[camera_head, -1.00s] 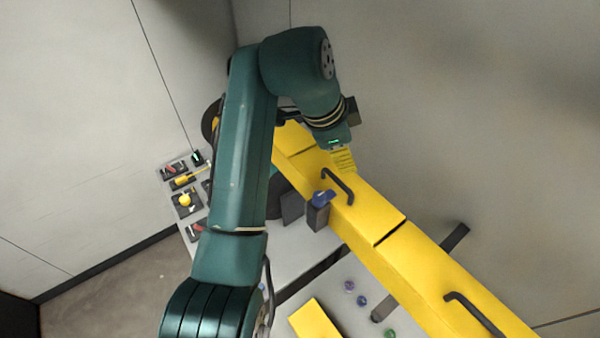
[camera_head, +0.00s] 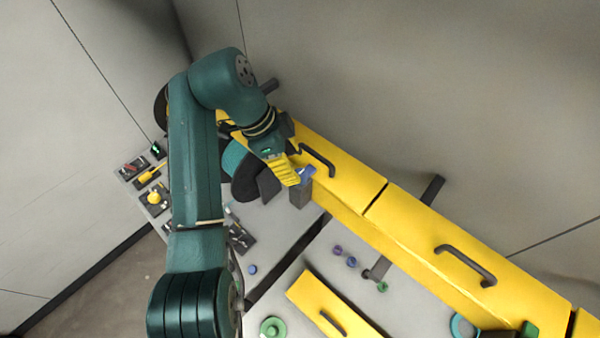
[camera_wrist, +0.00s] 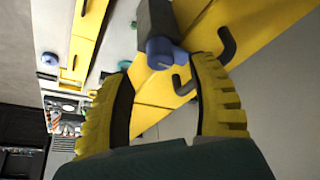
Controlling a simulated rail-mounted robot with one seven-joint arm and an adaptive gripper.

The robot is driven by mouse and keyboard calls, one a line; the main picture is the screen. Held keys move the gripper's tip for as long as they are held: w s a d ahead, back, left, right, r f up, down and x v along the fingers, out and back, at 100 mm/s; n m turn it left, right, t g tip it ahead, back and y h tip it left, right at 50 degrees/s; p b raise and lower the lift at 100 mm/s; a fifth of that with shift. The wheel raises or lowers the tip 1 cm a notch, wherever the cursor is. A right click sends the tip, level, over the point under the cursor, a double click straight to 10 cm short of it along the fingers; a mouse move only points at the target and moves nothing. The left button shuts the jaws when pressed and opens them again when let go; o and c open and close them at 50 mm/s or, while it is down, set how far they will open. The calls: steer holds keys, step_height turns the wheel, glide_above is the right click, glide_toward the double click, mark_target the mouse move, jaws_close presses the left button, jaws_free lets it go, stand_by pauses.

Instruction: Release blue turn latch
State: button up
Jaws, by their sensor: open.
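The blue turn latch (camera_head: 306,171) sits on top of a dark block (camera_head: 301,190) at the side of the long yellow housing (camera_head: 350,190). In the wrist view the blue latch (camera_wrist: 162,54) shows ahead of and between the two yellow ribbed fingers, with the dark block (camera_wrist: 155,18) behind it. My gripper (camera_head: 290,176) is right beside the latch in the head view and partly covers it. I cannot tell whether a finger touches the latch.
A black handle (camera_head: 317,158) stands on the housing close to the latch. A second handle (camera_head: 465,262) is farther right. A yellow panel (camera_head: 325,305) and several small round knobs lie on the grey surface. Tools rest on dark holders (camera_head: 148,198) at left.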

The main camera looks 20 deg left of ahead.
mark_target(299, 173)
steer(key=x, duration=0.5)
steer(key=shift+p, duration=0.35)
jaws_close()
